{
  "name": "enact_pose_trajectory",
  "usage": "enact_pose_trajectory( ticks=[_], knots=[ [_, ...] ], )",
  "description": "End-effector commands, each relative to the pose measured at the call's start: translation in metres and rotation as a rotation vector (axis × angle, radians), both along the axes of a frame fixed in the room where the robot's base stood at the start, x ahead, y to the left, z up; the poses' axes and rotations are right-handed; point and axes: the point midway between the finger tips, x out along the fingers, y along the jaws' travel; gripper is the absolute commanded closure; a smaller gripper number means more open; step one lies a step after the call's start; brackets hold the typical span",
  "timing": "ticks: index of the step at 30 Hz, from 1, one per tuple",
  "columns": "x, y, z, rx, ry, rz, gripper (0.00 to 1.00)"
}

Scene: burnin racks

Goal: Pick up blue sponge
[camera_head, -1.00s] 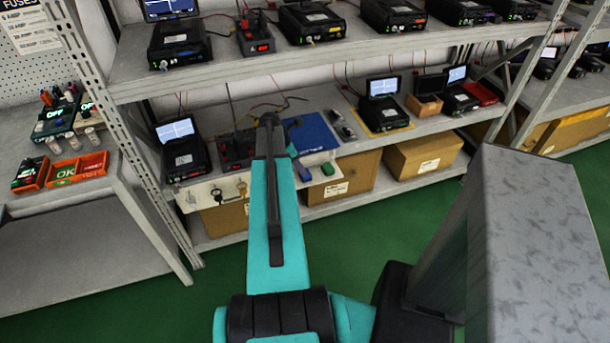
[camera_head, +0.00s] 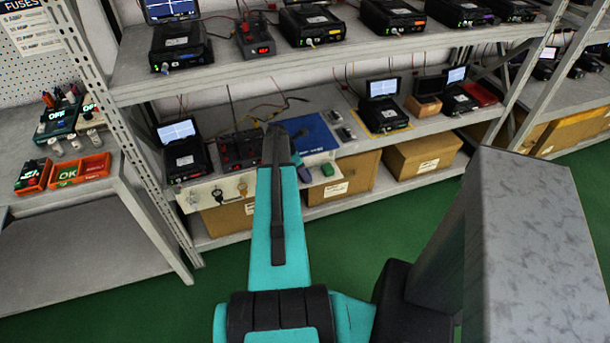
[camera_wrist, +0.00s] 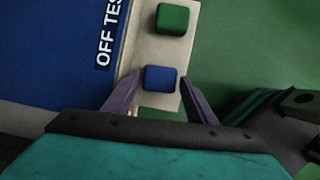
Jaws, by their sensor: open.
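The blue sponge (camera_wrist: 160,79) is a small rounded block on the pale shelf edge strip in the wrist view. My gripper (camera_wrist: 160,95) is open, with one purple finger to the left of the sponge and one to the right. The fingertips are close to its near side; I cannot tell whether they touch it. In the head view my gripper (camera_head: 303,171) is at the front edge of the lower shelf, and my arm hides much of it. The blue sponge cannot be made out there.
A green sponge (camera_wrist: 172,19) sits just beyond the blue one, and also shows in the head view (camera_head: 328,169). A blue mat (camera_head: 318,138) marked "OFF TES..." lies left of the sponges in the wrist view. Testers (camera_head: 185,155) and cardboard boxes (camera_head: 345,180) stand around.

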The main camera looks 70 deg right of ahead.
Motion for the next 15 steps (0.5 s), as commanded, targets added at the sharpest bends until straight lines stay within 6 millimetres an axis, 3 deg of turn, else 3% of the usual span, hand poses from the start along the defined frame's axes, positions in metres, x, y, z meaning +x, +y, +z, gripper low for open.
enact_pose_trajectory(
  ticks=[15],
  knots=[
    [-0.0023, -0.0023, -0.0082, -0.001, -0.001, 0.000, 0.48]
  ],
)
